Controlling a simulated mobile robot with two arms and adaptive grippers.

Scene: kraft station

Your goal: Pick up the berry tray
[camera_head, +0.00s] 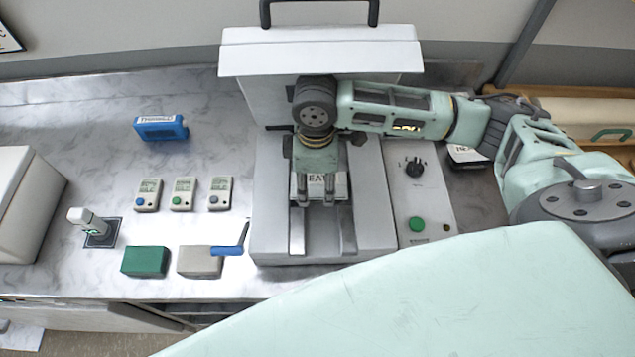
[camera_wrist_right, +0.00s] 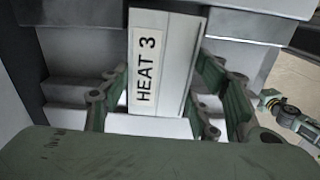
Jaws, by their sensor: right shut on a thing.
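I cannot make out any berry tray by its look. My right gripper (camera_head: 315,198) points down in front of the white machine (camera_head: 376,215), above its recessed channel. It is shut on a pale block (camera_wrist_right: 172,70) with a "HEAT 3" label. In the right wrist view the green fingers (camera_wrist_right: 160,105) stand on both sides of this block. In the head view part of the label (camera_head: 320,184) shows between the fingers. Whether the block is apart from the machine is unclear. My left gripper is not in view.
The machine's raised lid (camera_head: 320,52) stands behind the gripper. A panel with a dial and green button (camera_head: 416,224) lies to its right. Left are small meters (camera_head: 182,194), a blue case (camera_head: 160,128), a green block (camera_head: 146,262) and a grey block with a blue-handled tool (camera_head: 199,262).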

